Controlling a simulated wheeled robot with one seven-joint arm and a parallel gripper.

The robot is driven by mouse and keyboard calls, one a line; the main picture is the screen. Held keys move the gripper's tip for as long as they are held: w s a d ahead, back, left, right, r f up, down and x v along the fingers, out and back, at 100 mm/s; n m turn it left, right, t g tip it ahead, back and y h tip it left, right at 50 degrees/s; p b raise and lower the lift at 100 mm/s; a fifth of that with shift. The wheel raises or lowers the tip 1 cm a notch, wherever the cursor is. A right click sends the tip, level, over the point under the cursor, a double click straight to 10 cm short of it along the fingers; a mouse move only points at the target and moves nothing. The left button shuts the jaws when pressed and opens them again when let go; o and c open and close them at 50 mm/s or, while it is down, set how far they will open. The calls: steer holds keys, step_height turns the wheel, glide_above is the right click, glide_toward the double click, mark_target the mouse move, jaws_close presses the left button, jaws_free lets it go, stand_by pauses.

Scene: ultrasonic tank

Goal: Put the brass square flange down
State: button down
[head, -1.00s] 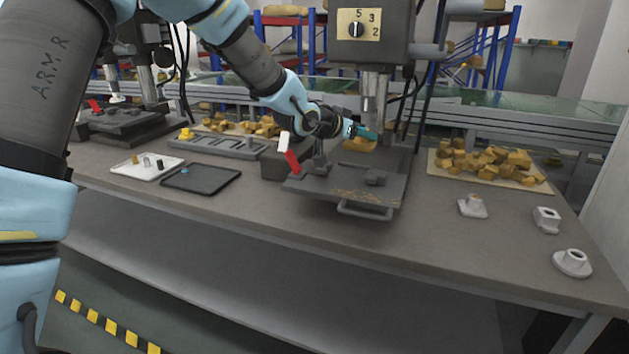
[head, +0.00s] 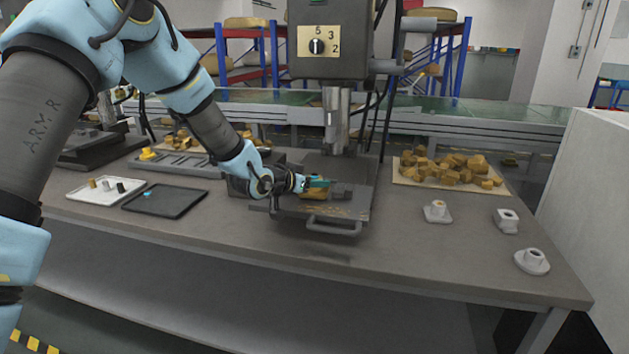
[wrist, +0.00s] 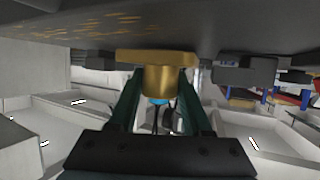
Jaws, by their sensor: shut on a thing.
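My gripper (head: 317,182) is over the drill press table (head: 345,212), under the spindle and beside a grey block on the table. It is shut on the brass square flange (head: 314,194). In the wrist view the flange (wrist: 162,78) sits between the two dark green fingers, gripped by its round hub. Its wide flat plate faces the table surface (wrist: 60,30), which fills the top of that picture. Whether the plate touches the table cannot be told.
The drill column and head (head: 330,40) stand just behind my gripper. Brass pieces (head: 450,168) lie on a board at the right. Grey flanged parts (head: 531,262) stand at the right front. A black tray (head: 165,201) and a white tray (head: 105,188) lie left. The bench front is clear.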

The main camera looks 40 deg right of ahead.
steer(key=shift+d+f, duration=0.1)
steer(key=shift+f+b, duration=0.15)
steer(key=shift+b, duration=0.15)
steer(key=shift+c, duration=1.7)
jaws_free()
